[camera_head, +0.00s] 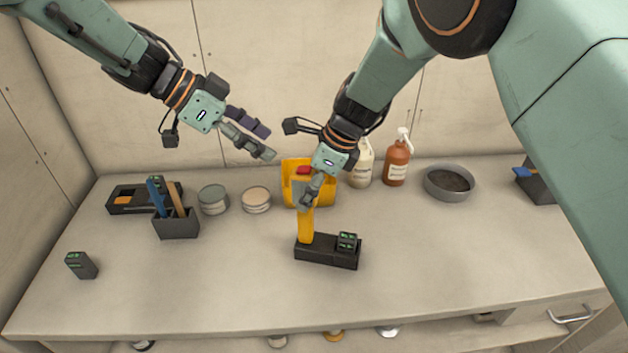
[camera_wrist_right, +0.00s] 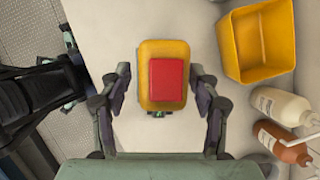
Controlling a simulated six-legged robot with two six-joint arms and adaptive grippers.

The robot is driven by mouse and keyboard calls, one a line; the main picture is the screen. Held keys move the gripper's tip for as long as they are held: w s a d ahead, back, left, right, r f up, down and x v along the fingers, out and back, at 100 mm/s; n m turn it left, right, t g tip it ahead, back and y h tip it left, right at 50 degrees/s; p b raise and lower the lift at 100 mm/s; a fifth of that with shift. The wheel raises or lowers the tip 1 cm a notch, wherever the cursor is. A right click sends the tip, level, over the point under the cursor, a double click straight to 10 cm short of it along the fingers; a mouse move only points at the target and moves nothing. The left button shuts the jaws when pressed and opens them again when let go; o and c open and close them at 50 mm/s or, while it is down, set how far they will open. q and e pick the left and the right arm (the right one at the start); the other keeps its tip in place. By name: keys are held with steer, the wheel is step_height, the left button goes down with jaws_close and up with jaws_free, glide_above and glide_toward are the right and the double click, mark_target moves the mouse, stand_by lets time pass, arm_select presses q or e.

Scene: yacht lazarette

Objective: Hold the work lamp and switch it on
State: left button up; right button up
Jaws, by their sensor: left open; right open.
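The work lamp (camera_head: 306,226) stands upright on the bench, with a yellow body and a black foot (camera_head: 318,254). Its top with a red button (camera_head: 303,170) also shows in the right wrist view (camera_wrist_right: 166,80). My right gripper (camera_head: 308,196) is open, pointing down at the lamp and partly hiding its upper part. In the wrist view its fingers (camera_wrist_right: 161,70) lie on both sides of the yellow top, with visible gaps. My left gripper (camera_head: 267,143) is open and empty, up and left of the lamp. Whether the lamp is lit cannot be seen.
A yellow bin (camera_wrist_right: 258,75) stands behind the lamp, beside a white bottle (camera_head: 362,165) and a brown bottle (camera_head: 397,164). Two round tins (camera_head: 256,200) and a pen holder (camera_head: 177,225) stand left. A grey bowl (camera_head: 449,183) is right. The front bench is mostly clear.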

steer(key=shift+w+f, duration=0.1)
steer(key=shift+w, duration=0.1)
steer(key=shift+c, duration=0.5)
steer(key=shift+s, duration=0.15)
steer(key=c, duration=0.6)
jaws_close()
